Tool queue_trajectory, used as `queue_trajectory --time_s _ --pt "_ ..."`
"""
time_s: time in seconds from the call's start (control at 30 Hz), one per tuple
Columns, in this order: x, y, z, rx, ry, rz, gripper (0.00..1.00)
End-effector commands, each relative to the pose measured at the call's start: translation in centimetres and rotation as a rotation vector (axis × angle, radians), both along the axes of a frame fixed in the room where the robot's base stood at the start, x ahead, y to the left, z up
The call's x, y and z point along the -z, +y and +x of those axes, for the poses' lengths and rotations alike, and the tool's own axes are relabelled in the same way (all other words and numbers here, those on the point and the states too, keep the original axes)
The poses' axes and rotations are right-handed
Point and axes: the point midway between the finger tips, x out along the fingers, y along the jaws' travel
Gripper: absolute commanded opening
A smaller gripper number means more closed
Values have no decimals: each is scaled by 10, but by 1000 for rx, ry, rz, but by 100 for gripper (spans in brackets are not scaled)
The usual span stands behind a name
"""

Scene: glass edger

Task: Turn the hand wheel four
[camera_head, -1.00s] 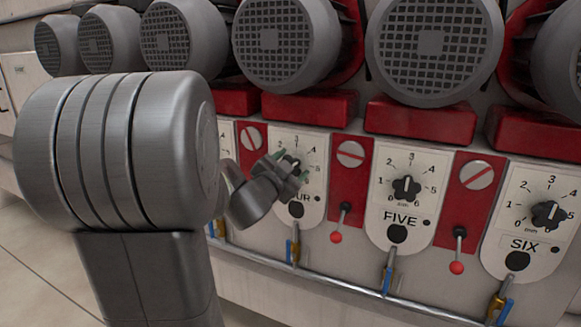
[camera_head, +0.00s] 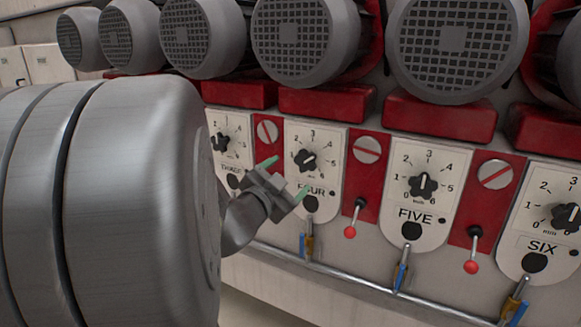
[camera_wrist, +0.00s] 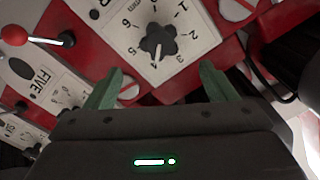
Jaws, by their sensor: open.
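Hand wheel four is a black lobed knob (camera_head: 306,160) on the white dial plate marked FOUR (camera_head: 325,140). Its white pointer mark slants to the upper right, near the 4 of the scale. In the wrist view the knob (camera_wrist: 157,42) is at the top centre, beyond and between the fingers. My gripper (camera_head: 284,178) is open and empty, with green fingertips, in front of the plate's lower left. It stands apart from the knob and hides part of the FOUR label. The gripper also shows in the wrist view (camera_wrist: 160,80).
Knob three (camera_head: 219,142) is to the left, knob five (camera_head: 423,185) and knob six (camera_head: 565,217) to the right. Red-tipped levers (camera_head: 350,231) stick out between plates. Grey motors (camera_head: 305,38) overhang above. A pipe with blue-handled valves (camera_head: 401,276) runs below.

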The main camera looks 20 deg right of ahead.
Motion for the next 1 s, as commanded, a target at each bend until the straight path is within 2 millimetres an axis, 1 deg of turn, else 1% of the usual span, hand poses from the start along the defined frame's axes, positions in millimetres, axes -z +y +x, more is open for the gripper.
queue_trajectory --time_s 0.03,0.1,0.2,0.37,0.63,0.83,1.0 --pt "-1 7 -6 -3 0 -1 78" --pt "-1 14 -11 -3 -1 0 78" --pt "-1 21 -17 -2 0 0 78" --pt "0 25 -21 0 1 -1 78" --pt "0 25 -21 1 1 0 78" --pt "1 17 -15 2 2 -1 78" --pt "2 -3 1 5 3 -1 78"
